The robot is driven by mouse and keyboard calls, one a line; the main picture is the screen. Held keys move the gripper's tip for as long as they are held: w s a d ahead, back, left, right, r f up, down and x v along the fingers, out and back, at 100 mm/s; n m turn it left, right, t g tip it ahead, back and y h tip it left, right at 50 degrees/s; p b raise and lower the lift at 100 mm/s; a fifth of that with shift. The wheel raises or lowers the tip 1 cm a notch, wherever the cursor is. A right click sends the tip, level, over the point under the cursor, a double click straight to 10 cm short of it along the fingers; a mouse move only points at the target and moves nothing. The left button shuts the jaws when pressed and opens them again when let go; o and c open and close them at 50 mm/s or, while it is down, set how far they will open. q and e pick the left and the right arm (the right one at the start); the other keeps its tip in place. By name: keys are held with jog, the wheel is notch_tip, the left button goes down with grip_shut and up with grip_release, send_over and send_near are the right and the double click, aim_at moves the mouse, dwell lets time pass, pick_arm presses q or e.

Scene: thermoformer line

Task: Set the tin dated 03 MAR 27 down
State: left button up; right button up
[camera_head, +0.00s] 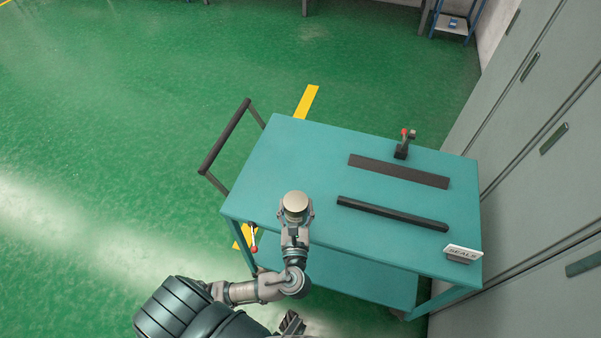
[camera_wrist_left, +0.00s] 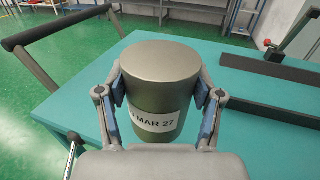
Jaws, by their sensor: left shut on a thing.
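A grey-gold cylindrical tin (camera_head: 296,201) is between the fingers of my left gripper (camera_head: 295,212), over the near left part of the teal cart top (camera_head: 285,150). In the left wrist view the tin (camera_wrist_left: 160,70) is upright, with blue finger pads (camera_wrist_left: 160,100) on both sides. I cannot tell whether the tin's base touches the cart top. Part of what looks like my right gripper (camera_head: 291,322) shows at the bottom edge; its jaws are unclear.
Two dark bars (camera_head: 398,171) (camera_head: 392,213) lie on the cart's right half, with a red-knobbed clamp (camera_head: 403,145) behind. A "SEALS" sign (camera_head: 463,253) stands at the near right corner. Grey cabinets (camera_head: 545,140) line the right.

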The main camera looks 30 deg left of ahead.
pick_arm(q)
jog(key=shift+w+a+f, duration=0.15)
jog(key=shift+a+f, duration=0.05)
jog(key=shift+a, duration=0.05)
jog(key=w+a+f+b, duration=0.1)
jog(key=w+a, duration=0.1)
jog(key=w, duration=0.2)
jog(key=w+a+f+b, duration=0.1)
jog(key=w+a+f, duration=0.1)
jog(key=w, duration=0.3)
jog(key=w+a+f+b, duration=0.2)
jog(key=w, duration=0.3)
jog(key=shift+a, duration=0.6)
pick_arm(e)
notch_tip(320, 180, up, 11)
jog(key=w, duration=0.1)
jog(key=shift+a+r, duration=0.15)
jog(key=shift+a, duration=0.1)
pick_arm(q)
jog(key=o, duration=1.2)
jog(key=shift+d+f, duration=0.1)
jog(key=shift+o, duration=1)
pick_arm(e)
jog(key=shift+d, duration=0.15)
